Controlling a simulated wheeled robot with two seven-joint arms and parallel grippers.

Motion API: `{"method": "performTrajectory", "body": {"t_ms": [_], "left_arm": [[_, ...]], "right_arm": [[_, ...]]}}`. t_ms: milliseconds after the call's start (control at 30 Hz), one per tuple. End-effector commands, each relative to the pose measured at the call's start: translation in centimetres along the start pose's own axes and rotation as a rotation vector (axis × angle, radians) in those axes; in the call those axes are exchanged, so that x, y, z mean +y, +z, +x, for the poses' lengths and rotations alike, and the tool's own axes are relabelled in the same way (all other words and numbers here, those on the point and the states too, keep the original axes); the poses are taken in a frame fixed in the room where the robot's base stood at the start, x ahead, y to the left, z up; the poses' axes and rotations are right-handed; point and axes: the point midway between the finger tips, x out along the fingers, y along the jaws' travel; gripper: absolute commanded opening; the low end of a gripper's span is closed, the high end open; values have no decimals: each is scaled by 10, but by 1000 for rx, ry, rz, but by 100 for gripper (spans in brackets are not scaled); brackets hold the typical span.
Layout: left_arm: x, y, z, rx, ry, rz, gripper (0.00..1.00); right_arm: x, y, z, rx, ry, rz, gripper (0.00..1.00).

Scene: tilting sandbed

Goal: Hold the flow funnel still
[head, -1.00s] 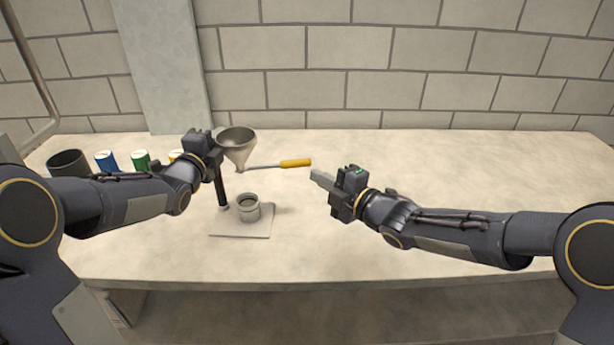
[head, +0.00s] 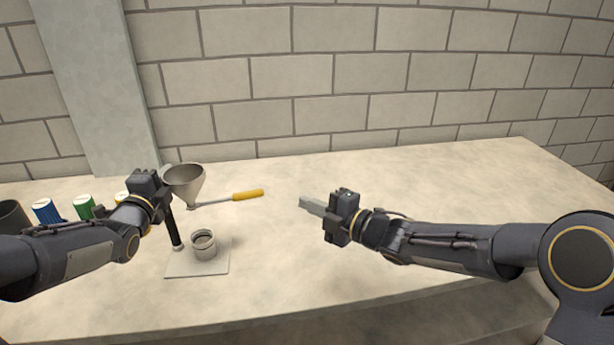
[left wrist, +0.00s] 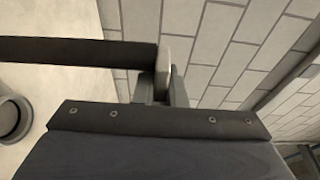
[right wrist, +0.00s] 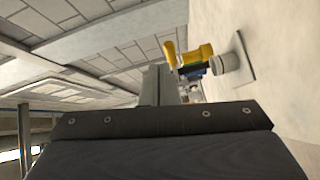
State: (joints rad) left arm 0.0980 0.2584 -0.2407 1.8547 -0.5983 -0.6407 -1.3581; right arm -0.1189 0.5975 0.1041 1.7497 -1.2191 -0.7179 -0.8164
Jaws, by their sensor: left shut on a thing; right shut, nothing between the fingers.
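The grey metal flow funnel (head: 185,180) is upright, wide mouth up, beside the top of a black post (head: 174,228) on a pale base plate (head: 190,269). A small grey cup (head: 203,244) stands on the plate, below and slightly right of the funnel's spout. My left gripper (head: 160,185) is shut on the funnel's side near the post top; its fingers hide the exact contact. In the left wrist view the post runs left from the gripper (left wrist: 163,80); the funnel bowl is not visible. My right gripper (head: 312,206) is shut and empty above the table.
A yellow-handled tool (head: 247,194) lies right of the funnel. Blue (head: 47,211) and green (head: 84,205) containers and a dark pot (head: 12,217) stand at the left, partly behind my left arm. The table's right side (head: 450,180) is clear.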

Motion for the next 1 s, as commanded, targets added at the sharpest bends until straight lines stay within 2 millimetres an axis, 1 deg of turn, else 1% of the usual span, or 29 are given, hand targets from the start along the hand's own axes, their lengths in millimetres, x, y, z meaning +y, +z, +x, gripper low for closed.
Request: {"method": "performTrajectory", "body": {"t_ms": [67,167,267,300,400,500,600,700,833,900,1000], "left_arm": [[0,0,0,0,1,0,0],[0,0,0,0,1,0,0],[0,0,0,1,1,0,0],[0,0,0,1,1,0,0],[0,0,0,1,1,0,0],[0,0,0,0,1,0,0],[0,0,0,0,1,0,0],[0,0,0,0,1,0,0],[0,0,0,0,1,0,0],[0,0,0,0,1,0,0],[0,0,0,0,1,0,0]], "right_arm": [[0,-9,4,16,16,37,0],[0,-31,15,52,69,153,0],[0,-63,29,96,153,346,0],[0,-75,34,109,193,438,0],[-4,-101,42,118,292,669,0],[-14,-116,44,86,384,878,0],[-30,-125,41,24,468,1046,0],[-48,-128,33,-54,539,1160,0],[-67,-130,20,-143,606,1241,0],[-73,-130,15,-177,631,1261,0],[-78,-129,12,-204,651,1276,0]]}}
